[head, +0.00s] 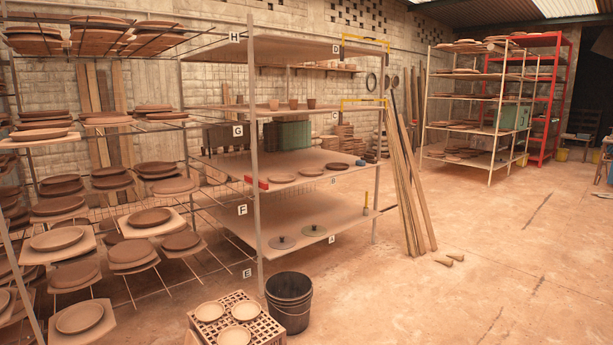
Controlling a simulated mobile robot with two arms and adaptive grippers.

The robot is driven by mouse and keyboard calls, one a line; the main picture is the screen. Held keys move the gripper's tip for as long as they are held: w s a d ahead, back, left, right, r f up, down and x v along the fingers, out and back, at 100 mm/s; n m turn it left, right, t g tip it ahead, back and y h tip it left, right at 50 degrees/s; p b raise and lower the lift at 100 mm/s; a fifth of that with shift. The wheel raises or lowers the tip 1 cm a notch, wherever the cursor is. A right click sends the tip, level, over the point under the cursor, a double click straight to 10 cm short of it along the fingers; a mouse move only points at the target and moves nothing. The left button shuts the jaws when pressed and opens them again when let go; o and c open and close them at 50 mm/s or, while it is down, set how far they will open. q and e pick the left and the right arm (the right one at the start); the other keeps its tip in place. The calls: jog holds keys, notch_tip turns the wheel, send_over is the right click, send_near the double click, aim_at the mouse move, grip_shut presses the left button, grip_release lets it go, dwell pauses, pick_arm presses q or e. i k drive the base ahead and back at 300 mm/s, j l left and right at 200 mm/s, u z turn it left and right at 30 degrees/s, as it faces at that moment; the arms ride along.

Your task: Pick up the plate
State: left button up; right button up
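Many round clay plates are in the head view, and I cannot tell which one the task means. Three pale plates lie on a stack of perforated bricks (264,331) at the bottom: a left plate (210,311), a right plate (245,310) and a front plate (235,336). Three brownish plates (282,178) lie in a row on a middle board of the metal shelf (255,150). Several more plates (57,239) lie on boards on the rack at the left. Neither of my grippers is in view.
A black bucket (289,305) stands right of the bricks. Two lid-like discs (282,242) lie on the lowest shelf board. Wooden planks (410,185) lean at the shelf's right end. Rack rods stick out at the left. The floor (480,260) at the right is mostly clear.

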aim_at(277, 178)
jog(key=i+z, duration=0.2)
jog(key=i, duration=0.6)
jog(key=i+z, duration=0.2)
jog(key=i, duration=0.35)
jog(key=i+z, duration=0.2)
jog(key=i, duration=0.35)
jog(key=i+j+z, duration=0.2)
jog(key=i, duration=0.4)
jog(key=i+j+z, duration=0.1)
jog(key=i+z, duration=0.15)
jog(key=i, duration=0.3)
jog(key=i+u, duration=0.25)
jog(key=i, duration=0.2)
jog(key=i+u, duration=0.25)
jog(key=i, duration=0.25)
jog(key=i+l+u, duration=0.2)
jog(key=i, duration=0.25)
jog(key=i+l+u, duration=0.25)
jog(key=i, duration=0.2)
